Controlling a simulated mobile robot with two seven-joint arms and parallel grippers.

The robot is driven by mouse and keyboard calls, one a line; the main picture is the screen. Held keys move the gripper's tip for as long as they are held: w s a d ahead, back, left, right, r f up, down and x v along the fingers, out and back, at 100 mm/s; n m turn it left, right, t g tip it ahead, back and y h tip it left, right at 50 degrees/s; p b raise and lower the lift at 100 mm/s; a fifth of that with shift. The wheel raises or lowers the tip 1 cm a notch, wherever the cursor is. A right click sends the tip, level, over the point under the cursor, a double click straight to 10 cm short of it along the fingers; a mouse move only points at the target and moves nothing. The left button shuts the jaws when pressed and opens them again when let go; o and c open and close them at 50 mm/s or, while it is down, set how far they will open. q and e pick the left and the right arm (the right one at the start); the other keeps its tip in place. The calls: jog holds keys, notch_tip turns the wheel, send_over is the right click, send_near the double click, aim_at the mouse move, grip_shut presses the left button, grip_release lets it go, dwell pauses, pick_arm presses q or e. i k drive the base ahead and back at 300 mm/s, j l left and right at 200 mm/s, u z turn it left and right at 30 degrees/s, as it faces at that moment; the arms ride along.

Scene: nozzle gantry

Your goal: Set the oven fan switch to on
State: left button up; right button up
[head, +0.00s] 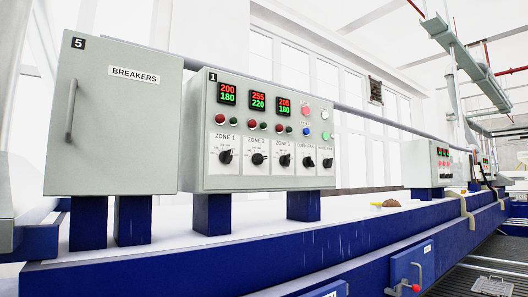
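A grey control panel marked 1 (203,172) stands on blue posts in the middle of the head view. Its lower row holds black rotary knobs. The first three are labelled zone 1 (225,156), zone 2 (258,158) and zone 3 (283,160). To their right are a fourth knob (309,161) and a fifth knob (327,162). The small labels above these two are too blurred to read surely, so I cannot tell which is the oven fan switch or its setting. Neither of my grippers is in view.
A closed grey breakers cabinet (120,125) with a vertical handle stands left of the panel. Red and green digital displays (258,101) and round coloured buttons (306,110) sit above the knobs. A blue beam (190,270) runs along the front. Another panel (420,165) stands farther right.

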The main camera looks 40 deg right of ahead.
aim_at(308, 162)
jog(key=z, duration=1.45)
